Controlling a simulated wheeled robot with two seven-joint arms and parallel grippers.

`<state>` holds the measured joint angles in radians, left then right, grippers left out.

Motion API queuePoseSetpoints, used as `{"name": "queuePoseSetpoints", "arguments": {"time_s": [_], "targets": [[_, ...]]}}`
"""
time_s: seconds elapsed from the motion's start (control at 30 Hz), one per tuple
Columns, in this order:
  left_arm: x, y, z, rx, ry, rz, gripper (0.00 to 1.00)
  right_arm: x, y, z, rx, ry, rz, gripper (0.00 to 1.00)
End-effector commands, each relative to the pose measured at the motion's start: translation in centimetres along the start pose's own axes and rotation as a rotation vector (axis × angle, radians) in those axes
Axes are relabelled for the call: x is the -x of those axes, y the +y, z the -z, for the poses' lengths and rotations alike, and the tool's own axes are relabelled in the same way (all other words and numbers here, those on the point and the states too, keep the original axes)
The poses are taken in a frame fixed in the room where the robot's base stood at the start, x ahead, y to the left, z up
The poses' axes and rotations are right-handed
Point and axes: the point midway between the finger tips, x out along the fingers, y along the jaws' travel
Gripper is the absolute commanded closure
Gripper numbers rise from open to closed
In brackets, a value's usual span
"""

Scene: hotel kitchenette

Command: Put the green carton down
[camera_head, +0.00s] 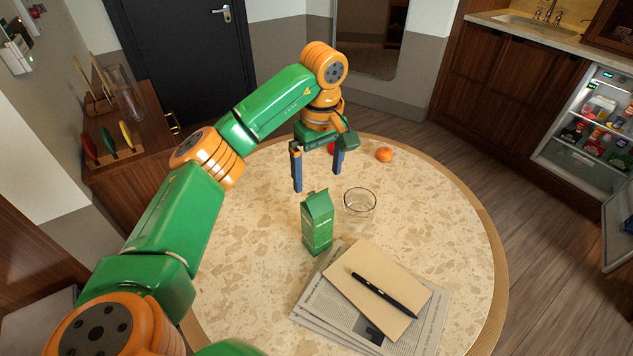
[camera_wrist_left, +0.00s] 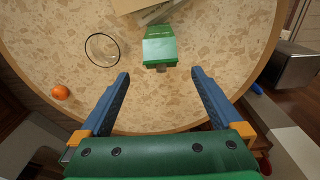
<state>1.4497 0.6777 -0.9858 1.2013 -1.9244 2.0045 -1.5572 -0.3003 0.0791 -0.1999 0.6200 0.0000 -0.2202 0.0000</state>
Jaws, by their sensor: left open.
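The green carton (camera_head: 317,226) stands upright on the round speckled table (camera_head: 250,235), just behind the newspapers. In the left wrist view the carton (camera_wrist_left: 160,50) shows from above, ahead of the fingertips and between their lines. My left gripper (camera_head: 317,182) is open and empty, with its two blue fingers apart, above and behind the carton. The fingers do not touch the carton. My left gripper also shows open in the left wrist view (camera_wrist_left: 161,75). My right gripper is not in view.
A clear glass (camera_head: 359,207) stands close to the right of the carton. Newspapers (camera_head: 330,312) with a tan folder (camera_head: 350,285) and a black pen (camera_head: 385,295) lie in front. An orange fruit (camera_head: 385,155) and a partly hidden red one lie at the back. The table's left and right are clear.

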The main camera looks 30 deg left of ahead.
Motion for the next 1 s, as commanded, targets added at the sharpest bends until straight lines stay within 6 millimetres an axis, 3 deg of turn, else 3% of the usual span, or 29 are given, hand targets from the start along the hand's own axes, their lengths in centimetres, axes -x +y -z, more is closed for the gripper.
{"name": "queuePoseSetpoints", "arguments": {"time_s": [0.03,0.1,0.27,0.53,0.77,1.0], "targets": [[-3.8,0.1,-0.3,-0.004,0.027,-0.001,0.00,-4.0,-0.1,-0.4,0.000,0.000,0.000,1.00],[-5.0,0.2,-0.5,-0.003,0.055,0.000,0.00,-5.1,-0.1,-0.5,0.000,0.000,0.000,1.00],[-6.1,0.2,-0.4,0.000,0.066,0.003,0.00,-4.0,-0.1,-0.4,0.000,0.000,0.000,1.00],[-10.8,-0.3,-0.6,-0.001,0.065,0.002,0.00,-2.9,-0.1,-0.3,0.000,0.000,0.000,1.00],[-11.2,-0.3,-0.5,-0.001,0.067,-0.001,0.00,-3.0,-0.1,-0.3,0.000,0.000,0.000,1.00],[-11.2,-0.3,-0.5,-0.001,0.067,-0.001,0.62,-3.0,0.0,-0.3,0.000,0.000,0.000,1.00]]}}
